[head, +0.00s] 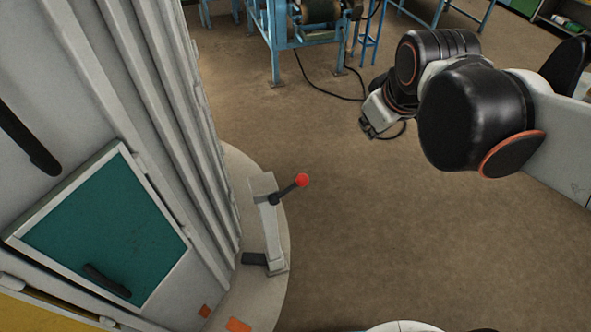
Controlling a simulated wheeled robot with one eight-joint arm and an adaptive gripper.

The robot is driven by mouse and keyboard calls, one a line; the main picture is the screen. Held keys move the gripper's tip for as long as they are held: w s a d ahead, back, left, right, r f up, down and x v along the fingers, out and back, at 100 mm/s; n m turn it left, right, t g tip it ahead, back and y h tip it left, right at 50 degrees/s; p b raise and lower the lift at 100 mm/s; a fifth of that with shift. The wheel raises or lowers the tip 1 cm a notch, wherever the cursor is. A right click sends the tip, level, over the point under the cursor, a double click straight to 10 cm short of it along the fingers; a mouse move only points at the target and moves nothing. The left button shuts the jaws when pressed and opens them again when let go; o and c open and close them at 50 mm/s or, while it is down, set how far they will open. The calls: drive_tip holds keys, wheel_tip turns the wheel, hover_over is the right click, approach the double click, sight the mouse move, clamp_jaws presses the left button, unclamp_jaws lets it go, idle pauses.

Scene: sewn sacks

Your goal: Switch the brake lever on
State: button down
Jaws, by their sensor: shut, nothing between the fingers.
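The brake lever (289,190) is a dark rod with a red ball knob (302,180). It juts from the top of a pale grey post (269,232) and points right and slightly up in the head view. The post stands on a round pale base plate beside the grey cabinet. My gripper (368,129) is small in the view, at the end of my arm, up and right of the knob and clear of it. Its fingers are shut with nothing between them, and their details are hard to make out.
A grey cabinet with a teal panel (105,225) and black handles fills the left side. Orange patches (238,325) mark the base plate. Blue-framed machinery (277,45) stands at the back, with a black cable on the floor. Brown floor (400,240) right of the post is clear.

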drive_tip(key=w+a+f+n+g+p, duration=0.1)
drive_tip(key=w+a+f+n, duration=0.3)
drive_tip(key=w, duration=0.3)
drive_tip(key=w+a+f+n+g, duration=0.1)
drive_tip(key=w+a+f+n, duration=0.1)
drive_tip(key=w+a+n, duration=0.45)
drive_tip(key=s+a+f+n+g+b, duration=0.1)
drive_tip(key=s+a+f+n, duration=0.1)
drive_tip(key=f, duration=0.3)
drive_tip(key=s+a+f+n+g+b, duration=0.1)
drive_tip(key=s+a+f+n+g, duration=0.1)
drive_tip(key=f, duration=0.4)
drive_tip(key=shift+s+a+f+n+y, duration=0.2)
drive_tip(key=shift+s+a+n+y, duration=0.1)
drive_tip(key=shift+s+a+n, duration=0.25)
drive_tip(key=shift+w+a, duration=0.1)
drive_tip(key=shift+w, duration=0.05)
drive_tip(key=b, duration=0.4)
approach(288, 190)
drive_tip(key=shift+w+d+f+b, duration=0.2)
drive_tip(key=shift+d+f+b, duration=0.25)
drive_tip(key=shift+f, duration=0.1)
drive_tip(key=shift+w+d+f+b, duration=0.2)
drive_tip(key=shift+d+f+b, duration=0.15)
drive_tip(key=shift+f, duration=0.2)
drive_tip(key=shift+f, duration=0.1)
